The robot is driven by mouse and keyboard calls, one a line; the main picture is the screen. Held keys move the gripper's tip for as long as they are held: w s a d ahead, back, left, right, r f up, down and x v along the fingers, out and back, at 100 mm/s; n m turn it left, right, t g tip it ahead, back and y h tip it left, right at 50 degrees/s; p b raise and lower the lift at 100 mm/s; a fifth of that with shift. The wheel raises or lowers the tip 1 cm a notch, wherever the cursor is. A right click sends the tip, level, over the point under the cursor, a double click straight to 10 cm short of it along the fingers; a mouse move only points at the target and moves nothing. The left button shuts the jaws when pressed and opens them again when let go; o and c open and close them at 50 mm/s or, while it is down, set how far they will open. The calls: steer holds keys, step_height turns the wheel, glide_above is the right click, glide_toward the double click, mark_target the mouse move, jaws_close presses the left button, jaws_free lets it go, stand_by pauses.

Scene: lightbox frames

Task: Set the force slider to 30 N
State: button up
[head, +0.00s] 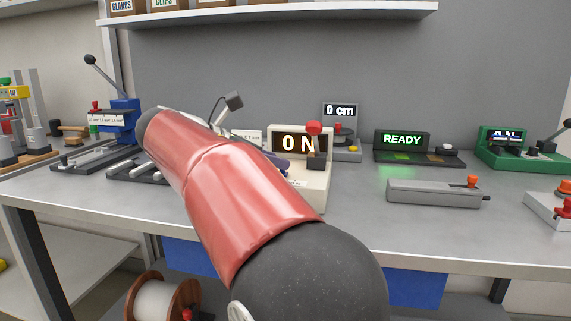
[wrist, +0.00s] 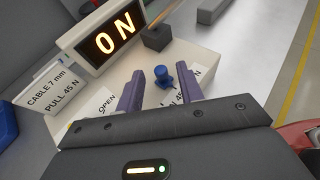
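The cream force unit (head: 314,190) on the bench has a display (head: 298,143) reading 0 N. The unit (wrist: 187,66) and its 0 N display (wrist: 112,36) also fill the upper wrist view. A small blue knob (wrist: 164,77) stands on its top face. My gripper (wrist: 160,72) is open, with its two purple fingers either side of the blue knob and gaps visible. I cannot tell how high the fingertips are above the face. Printed labels, one reading OPEN, are partly hidden by the fingers. In the head view my red arm hides most of the gripper and the knob.
A READY panel (head: 402,140), a grey slider box (head: 433,193) and a green unit (head: 500,160) stand to the right, with bare bench between.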

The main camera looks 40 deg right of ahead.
steer(key=shift+x, duration=1.6)
steer(key=shift+c, duration=0.5)
jaws_close()
